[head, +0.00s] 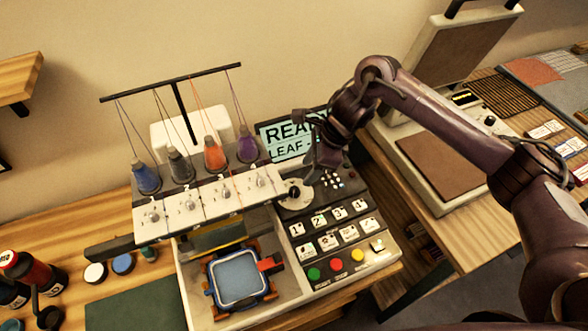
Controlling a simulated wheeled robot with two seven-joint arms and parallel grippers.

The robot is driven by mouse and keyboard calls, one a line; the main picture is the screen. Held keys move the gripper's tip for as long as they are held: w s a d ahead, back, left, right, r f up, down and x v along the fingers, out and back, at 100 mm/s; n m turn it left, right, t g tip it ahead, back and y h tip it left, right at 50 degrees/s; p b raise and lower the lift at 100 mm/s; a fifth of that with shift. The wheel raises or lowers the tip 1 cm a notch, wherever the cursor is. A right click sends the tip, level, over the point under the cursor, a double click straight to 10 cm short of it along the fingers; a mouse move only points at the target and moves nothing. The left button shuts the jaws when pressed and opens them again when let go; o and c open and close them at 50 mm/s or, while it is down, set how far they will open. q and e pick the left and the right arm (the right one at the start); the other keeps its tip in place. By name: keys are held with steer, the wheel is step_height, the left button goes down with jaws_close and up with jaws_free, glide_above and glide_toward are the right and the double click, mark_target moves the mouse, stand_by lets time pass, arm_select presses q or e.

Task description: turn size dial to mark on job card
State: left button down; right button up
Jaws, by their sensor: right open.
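The embroidery machine has a round pale dial (299,203) with a dark centre, on its control panel just right of the needle heads. I take it as the size dial; its marks are too small to read. My right gripper (309,174) reaches down from the upper right, its dark fingers at the dial's upper edge. It is open, but the fingertips are small and dark, so I cannot tell whether they touch the dial. A screen (283,139) behind reads "REA…" and "LEAF -", partly hidden by my gripper. I cannot pick out the job card. My left gripper is out of view.
Numbered buttons (323,219) and green, red and yellow buttons (336,265) lie below the dial. Thread spools (214,154) stand on its left. A blue-framed hoop (239,282) sits at the front. A heat press (441,165) stands at right, beneath my right arm.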

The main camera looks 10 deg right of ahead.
mark_target(296, 189)
steer(key=shift+a+f, duration=0.15)
steer(key=shift+f, duration=0.15)
steer(key=f, duration=0.1)
steer(key=a+f+p, duration=0.1)
steer(key=s+f+p, duration=0.1)
steer(key=shift+a, duration=0.25)
steer(key=shift+w+x, duration=0.2)
steer(key=shift+x, duration=1.05)
steer(key=shift+w+a+f+p, duration=0.1)
steer(key=shift+w+f+p, duration=0.05)
steer(key=shift+f+p, duration=0.15)
steer(key=shift+f, duration=0.15)
steer(key=c, duration=1)
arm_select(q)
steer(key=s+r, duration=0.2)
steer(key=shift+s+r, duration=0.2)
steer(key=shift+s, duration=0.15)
